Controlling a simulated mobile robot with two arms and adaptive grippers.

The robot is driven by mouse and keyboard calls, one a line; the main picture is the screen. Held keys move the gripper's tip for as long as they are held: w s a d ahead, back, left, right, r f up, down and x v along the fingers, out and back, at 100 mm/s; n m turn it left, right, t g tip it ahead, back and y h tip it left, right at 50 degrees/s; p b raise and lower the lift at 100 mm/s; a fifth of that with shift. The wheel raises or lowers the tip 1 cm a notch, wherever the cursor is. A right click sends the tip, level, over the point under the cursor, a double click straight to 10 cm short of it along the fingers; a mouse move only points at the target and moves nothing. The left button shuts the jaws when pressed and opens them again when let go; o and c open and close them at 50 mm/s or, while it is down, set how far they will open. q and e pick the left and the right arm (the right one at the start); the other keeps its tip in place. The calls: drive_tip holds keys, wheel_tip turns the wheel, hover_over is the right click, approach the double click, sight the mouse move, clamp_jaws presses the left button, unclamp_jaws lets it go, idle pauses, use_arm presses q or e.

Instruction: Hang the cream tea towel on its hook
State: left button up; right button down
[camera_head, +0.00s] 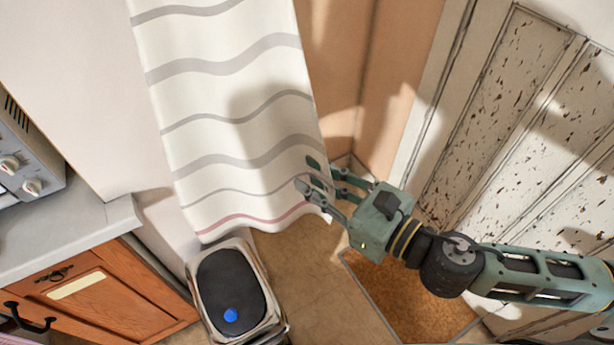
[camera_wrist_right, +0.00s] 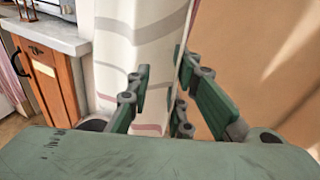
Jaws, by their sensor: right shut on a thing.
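The cream tea towel (camera_head: 235,110), with wavy grey stripes and a pink line near its lower edge, hangs down in the head view. Its top runs out of the picture. My right gripper (camera_head: 309,177) is shut on the towel at its lower right edge. In the right wrist view, the striped cloth (camera_wrist_right: 145,30) shows behind and between the fingers of this gripper (camera_wrist_right: 162,88). No hook shows in either view. My left gripper is not in view.
A wooden cabinet (camera_head: 110,300), grey worktop (camera_head: 60,235) and knobbed appliance (camera_head: 30,165) are at left. A peeling white door (camera_head: 500,130) and brown mat (camera_head: 415,300) are at right.

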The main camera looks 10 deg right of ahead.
drive_tip(key=a+n+g+y, duration=0.2)
drive_tip(key=shift+w+r+n+g+y, duration=0.15)
drive_tip(key=shift+r+n+g+y, duration=0.15)
drive_tip(key=shift+r+n+g, duration=0.1)
drive_tip(key=shift+a+n+g+y, duration=0.2)
drive_tip(key=shift+n+g+y, duration=0.45)
drive_tip(key=shift+g, duration=0.35)
drive_tip(key=shift+d+n+g, duration=0.1)
drive_tip(key=shift+n+g, duration=0.25)
drive_tip(key=shift+g, duration=0.05)
drive_tip(key=shift+d+r+n+g+y, duration=0.25)
drive_tip(key=shift+d+n+g+y, duration=0.15)
drive_tip(key=shift+n+g, duration=0.3)
drive_tip(key=shift+s+a, duration=0.1)
drive_tip(key=shift+s, duration=0.1)
